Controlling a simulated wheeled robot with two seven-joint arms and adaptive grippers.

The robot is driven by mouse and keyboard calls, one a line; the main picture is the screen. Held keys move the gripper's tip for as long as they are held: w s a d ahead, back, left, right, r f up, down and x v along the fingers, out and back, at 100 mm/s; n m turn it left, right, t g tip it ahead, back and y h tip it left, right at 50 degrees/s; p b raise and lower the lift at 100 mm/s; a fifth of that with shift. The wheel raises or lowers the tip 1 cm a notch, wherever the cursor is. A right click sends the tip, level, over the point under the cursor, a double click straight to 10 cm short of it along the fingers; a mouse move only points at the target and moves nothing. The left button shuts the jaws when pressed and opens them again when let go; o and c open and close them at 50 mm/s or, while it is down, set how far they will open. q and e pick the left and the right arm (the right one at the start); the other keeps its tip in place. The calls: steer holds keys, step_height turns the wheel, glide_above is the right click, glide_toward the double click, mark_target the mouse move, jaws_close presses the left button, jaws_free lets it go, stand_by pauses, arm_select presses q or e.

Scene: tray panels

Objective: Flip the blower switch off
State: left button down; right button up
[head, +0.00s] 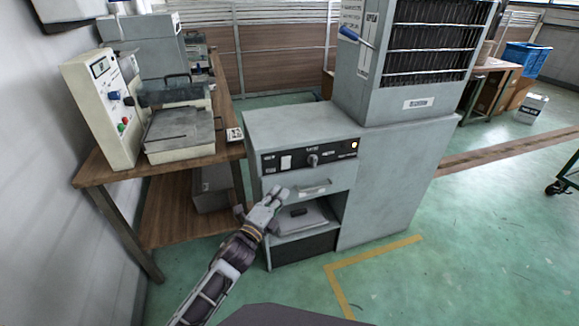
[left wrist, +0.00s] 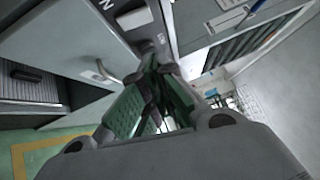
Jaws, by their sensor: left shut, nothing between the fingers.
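A grey cabinet (head: 300,127) carries a black control panel (head: 333,155) with a white rocker switch (head: 286,162), a dark knob (head: 312,160) and a lit orange lamp (head: 354,144). The panel's lettering is too small to read, so I cannot tell which control is labelled blower. My left gripper (head: 276,195) is shut and empty, in front of the cabinet and below the rocker in the picture. In the left wrist view the shut fingers (left wrist: 155,66) point toward the panel; a pale block there (left wrist: 135,18) looks like the rocker. Contact cannot be told. My right gripper is not in view.
A tall grilled unit (head: 405,65) with a blue-handled lever (head: 350,35) stands on the cabinet's right. A drawer handle (head: 314,189) and an open shelf lie below the panel. A wooden bench (head: 100,172) with instruments stands left. The green floor is free at front right.

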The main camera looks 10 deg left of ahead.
arm_select(q)
steer(key=shift+w, duration=1.5)
steer(key=b, duration=0.2)
glide_toward(289, 163)
steer(key=shift+w+d+r, duration=1.8)
steer(key=shift+w+d, duration=0.1)
steer(key=shift+w, duration=0.7)
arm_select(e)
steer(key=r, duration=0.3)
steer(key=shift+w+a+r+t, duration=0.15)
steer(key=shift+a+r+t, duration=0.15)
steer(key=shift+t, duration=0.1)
arm_select(q)
steer(key=shift+w+a+r, duration=0.1)
steer(key=shift+r, duration=0.1)
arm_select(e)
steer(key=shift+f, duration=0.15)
